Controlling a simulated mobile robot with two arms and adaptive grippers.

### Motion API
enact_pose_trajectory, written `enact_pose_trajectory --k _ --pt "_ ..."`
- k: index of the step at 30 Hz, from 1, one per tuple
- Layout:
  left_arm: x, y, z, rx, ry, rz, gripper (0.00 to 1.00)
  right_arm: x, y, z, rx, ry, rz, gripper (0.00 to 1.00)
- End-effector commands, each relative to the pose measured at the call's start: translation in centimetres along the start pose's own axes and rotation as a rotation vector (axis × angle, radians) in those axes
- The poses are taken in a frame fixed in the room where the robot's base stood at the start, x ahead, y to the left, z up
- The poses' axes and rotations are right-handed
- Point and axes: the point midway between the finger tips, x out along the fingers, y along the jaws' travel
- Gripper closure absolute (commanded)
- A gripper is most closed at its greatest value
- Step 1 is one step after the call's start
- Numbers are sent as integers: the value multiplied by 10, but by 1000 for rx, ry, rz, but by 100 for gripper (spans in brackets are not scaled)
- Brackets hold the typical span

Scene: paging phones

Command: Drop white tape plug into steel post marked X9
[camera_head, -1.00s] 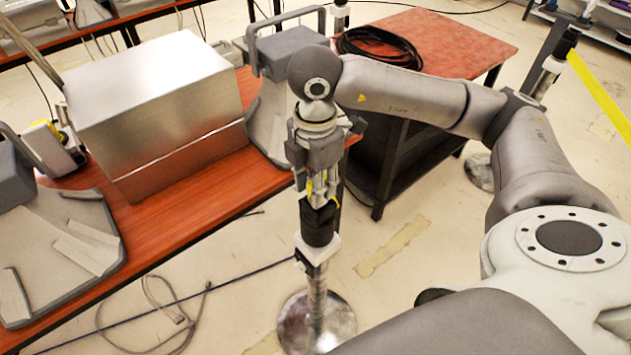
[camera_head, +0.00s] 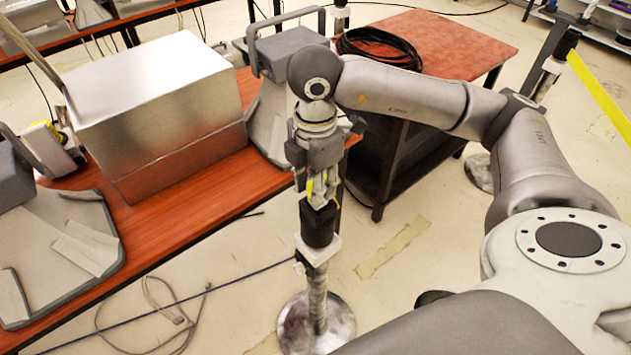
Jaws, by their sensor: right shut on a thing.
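My right gripper (camera_head: 319,193) points down directly above a steel post (camera_head: 317,292) in the middle of the view. Its fingers are shut, with small pale and yellow parts showing between them. The white tape plug is held there but is mostly hidden by the fingers, so its shape is unclear. The post has a black head (camera_head: 318,227) and a white collar below it, on a round shiny base. The fingertips are at the top of the head; I cannot tell whether the plug is inside it. No X9 marking is readable. My left gripper is out of view.
A dark blue band (camera_head: 215,287) runs from the post to the lower left. An orange-topped bench (camera_head: 190,211) with a metal box (camera_head: 155,95) stands left. Behind is a red-topped table (camera_head: 462,40) with a black coil. Another post (camera_head: 548,75) with yellow tape (camera_head: 600,97) stands right.

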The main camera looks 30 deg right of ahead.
Motion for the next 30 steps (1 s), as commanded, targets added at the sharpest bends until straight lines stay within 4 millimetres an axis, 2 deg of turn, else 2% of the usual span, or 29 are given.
enact_pose_trajectory --k 24,30 --pt "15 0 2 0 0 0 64 16 0 0 0 1 1 93" --pt "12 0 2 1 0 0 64 13 0 0 0 0 1 93"
